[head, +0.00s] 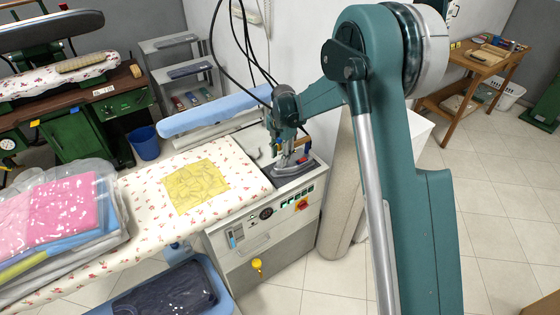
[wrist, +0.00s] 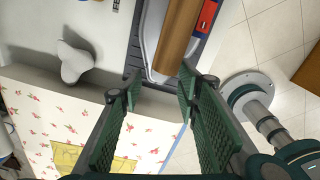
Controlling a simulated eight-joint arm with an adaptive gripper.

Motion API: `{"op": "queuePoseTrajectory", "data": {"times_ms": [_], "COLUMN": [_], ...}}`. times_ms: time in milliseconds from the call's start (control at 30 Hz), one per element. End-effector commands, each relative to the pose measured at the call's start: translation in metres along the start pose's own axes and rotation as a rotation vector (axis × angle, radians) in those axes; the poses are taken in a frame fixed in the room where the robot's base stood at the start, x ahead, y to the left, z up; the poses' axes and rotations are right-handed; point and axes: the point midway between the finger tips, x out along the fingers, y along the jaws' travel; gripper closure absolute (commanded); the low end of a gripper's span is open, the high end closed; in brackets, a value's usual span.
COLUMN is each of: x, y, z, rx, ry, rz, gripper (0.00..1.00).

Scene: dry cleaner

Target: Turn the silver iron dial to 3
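The silver iron (head: 293,170) sits on a dark rest at the right end of the ironing table. In the wrist view its brown wooden handle (wrist: 177,38) and part of its silver body lie ahead of my fingertips, with a red part (wrist: 207,16) beside the handle. My gripper (wrist: 160,84) is open and empty, its green ribbed fingers apart on the near side of the iron. In the head view my gripper (head: 287,148) is just above the iron and covers part of it. I cannot make out the iron's dial or its setting in either view.
The patterned ironing board (head: 140,205) carries a yellow cloth (head: 196,186). A white knob-like piece (wrist: 76,62) stands left of the iron. The cabinet front has a round gauge (head: 266,213) and switches. Black cables hang behind my gripper. A blue padded arm (head: 213,113) is behind.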

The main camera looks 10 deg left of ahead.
Motion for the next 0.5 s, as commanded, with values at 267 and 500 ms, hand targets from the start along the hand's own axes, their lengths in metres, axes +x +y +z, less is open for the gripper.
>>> {"op": "queuePoseTrajectory", "data": {"times_ms": [267,500], "x": [0.023,0.027], "y": [0.0,0.0], "z": [0.0,0.0], "rx": [0.0,0.0], "ry": [0.0,0.0], "rz": [0.0,0.0], "gripper": [0.67,0.67]}}
